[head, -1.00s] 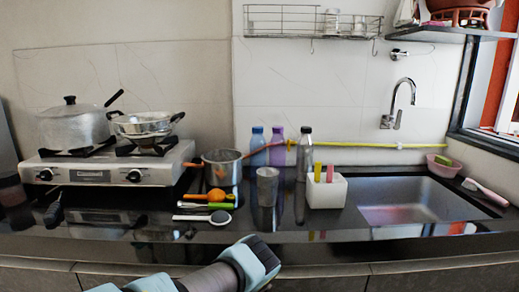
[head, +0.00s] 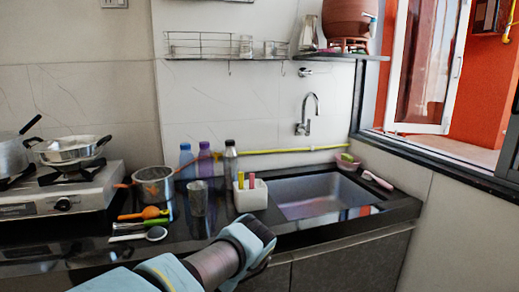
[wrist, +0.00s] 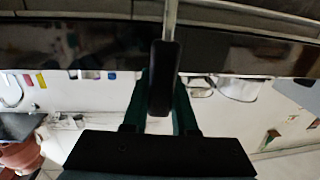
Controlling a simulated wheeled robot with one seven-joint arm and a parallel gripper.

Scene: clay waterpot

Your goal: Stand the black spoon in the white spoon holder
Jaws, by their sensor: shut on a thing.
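In the wrist view my gripper (wrist: 162,88) is shut on the black spoon (wrist: 164,62). Its dark handle lies between the two green fingers, and a thin grey stem runs on from it to the top edge. The spoon's far end is out of view. The white spoon holder (head: 250,199) stands on the counter left of the sink in the head view, with a yellow and a pink handle upright in it. My arm crosses the bottom of the head view in front of the counter; the gripper and spoon do not show there.
A metal cup (head: 198,200) stands just left of the holder, with bottles (head: 231,162) behind. A saucepan (head: 154,183) and loose utensils (head: 146,214) lie farther left, near the stove (head: 62,195). The sink (head: 318,192) is to the right. A wire rack (head: 205,47) hangs above.

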